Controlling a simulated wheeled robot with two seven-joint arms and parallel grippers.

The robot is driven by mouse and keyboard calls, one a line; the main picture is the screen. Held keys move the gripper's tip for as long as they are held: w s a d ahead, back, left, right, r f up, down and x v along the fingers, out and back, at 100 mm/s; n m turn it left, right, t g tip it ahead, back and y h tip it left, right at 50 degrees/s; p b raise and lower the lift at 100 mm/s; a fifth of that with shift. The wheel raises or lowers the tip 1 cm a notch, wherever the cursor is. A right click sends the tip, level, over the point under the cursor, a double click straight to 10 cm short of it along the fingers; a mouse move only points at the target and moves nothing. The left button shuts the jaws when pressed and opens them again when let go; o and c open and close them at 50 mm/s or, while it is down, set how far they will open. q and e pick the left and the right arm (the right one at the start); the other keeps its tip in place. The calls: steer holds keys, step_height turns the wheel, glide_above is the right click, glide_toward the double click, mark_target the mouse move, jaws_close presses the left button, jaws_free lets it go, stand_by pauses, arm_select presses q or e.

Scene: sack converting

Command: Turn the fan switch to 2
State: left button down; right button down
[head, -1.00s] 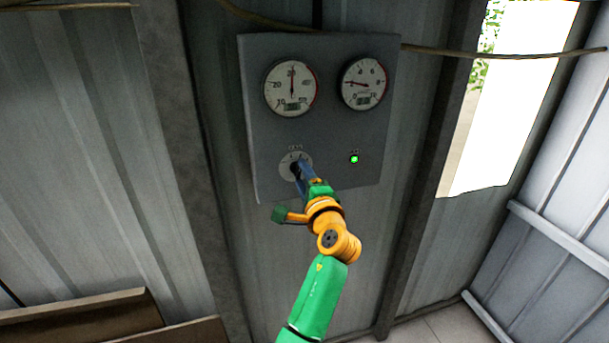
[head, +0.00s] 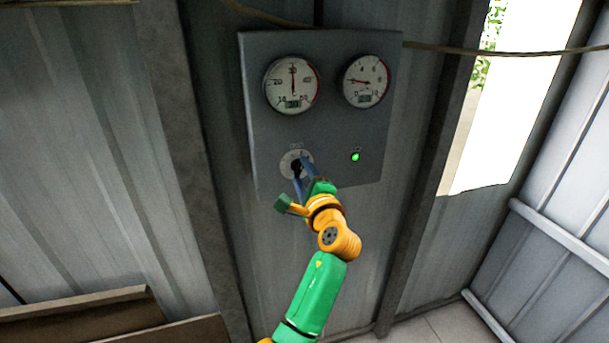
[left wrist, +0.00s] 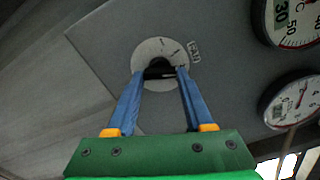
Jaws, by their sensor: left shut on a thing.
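The fan switch is a black knob (head: 296,166) on a round pale dial plate (head: 286,158), low on the left of a grey panel (head: 330,130). In the left wrist view the knob (left wrist: 160,70) sits between the two blue fingertips, with tick marks on the dial (left wrist: 158,46) around it. My left gripper (head: 301,168) is at the dial, its blue fingers shut on the knob from both sides. The fingers and the small size hide which mark the knob points to. My right gripper is in neither view.
Two round gauges, left (head: 292,84) and right (head: 364,81), sit above the switch on the panel. A lit green lamp (head: 355,157) is right of it. A cable (head: 500,51) runs across the wall to the right. Wooden boards (head: 80,310) lie at lower left.

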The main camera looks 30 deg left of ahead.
arm_select(q)
steer(key=shift+c, duration=2.3)
jaws_free()
steer(key=shift+a+r, duration=0.1)
steer(key=shift+r, duration=0.35)
steer(key=shift+o, duration=0.9)
steer(key=shift+a+f, duration=0.25)
steer(key=shift+f, duration=0.05)
steer(key=b+v, duration=0.3)
steer(key=v, duration=0.4)
steer(key=shift+f, duration=0.1)
